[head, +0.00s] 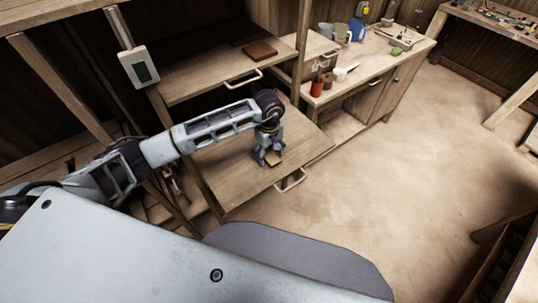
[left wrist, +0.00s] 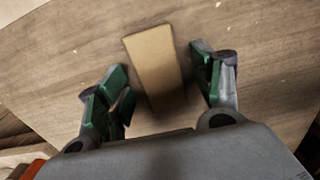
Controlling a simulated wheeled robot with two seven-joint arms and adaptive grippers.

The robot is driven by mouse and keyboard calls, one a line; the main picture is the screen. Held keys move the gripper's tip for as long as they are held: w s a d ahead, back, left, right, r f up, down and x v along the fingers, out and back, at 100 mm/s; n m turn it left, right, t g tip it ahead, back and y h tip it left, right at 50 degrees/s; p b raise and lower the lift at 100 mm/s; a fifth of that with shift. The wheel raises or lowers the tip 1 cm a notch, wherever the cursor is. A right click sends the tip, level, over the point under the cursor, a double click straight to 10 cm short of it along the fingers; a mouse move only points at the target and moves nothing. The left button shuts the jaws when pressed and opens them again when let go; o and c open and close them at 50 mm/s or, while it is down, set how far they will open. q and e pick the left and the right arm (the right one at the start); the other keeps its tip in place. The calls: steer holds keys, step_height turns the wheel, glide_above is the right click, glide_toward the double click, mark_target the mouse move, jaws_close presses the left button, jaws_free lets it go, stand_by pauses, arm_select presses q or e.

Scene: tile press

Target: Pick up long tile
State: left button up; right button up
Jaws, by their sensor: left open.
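The long tile (left wrist: 155,65) is a tan, narrow rectangular piece lying on a wooden board (left wrist: 60,60). In the left wrist view it sits between the two green-padded fingers of my left gripper (left wrist: 162,88), which is open. Gaps show on both sides of the tile. In the head view the left gripper (head: 269,158) points down at the pulled-out wooden board, and a small part of the tile (head: 275,157) shows beside the fingers. My right gripper is in neither view.
A higher board with a handle holds a reddish-brown flat block (head: 259,51). The lower board has a metal handle (head: 290,180) at its front. A workbench with bottles, a blue jug (head: 357,29) and tools stands at the back right. The floor (head: 400,160) is open.

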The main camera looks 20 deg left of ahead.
mark_target(269, 155)
arm_select(q)
steer(key=shift+f, duration=0.1)
steer(key=shift+c, duration=0.5)
steer(key=c, duration=1.1)
steer(key=shift+o, duration=0.2)
steer(key=shift+w+r, duration=0.1)
steer(key=shift+r, duration=0.65)
step_height(269, 155, up, 8)
steer(key=b, duration=0.2)
steer(key=shift+r, duration=0.25)
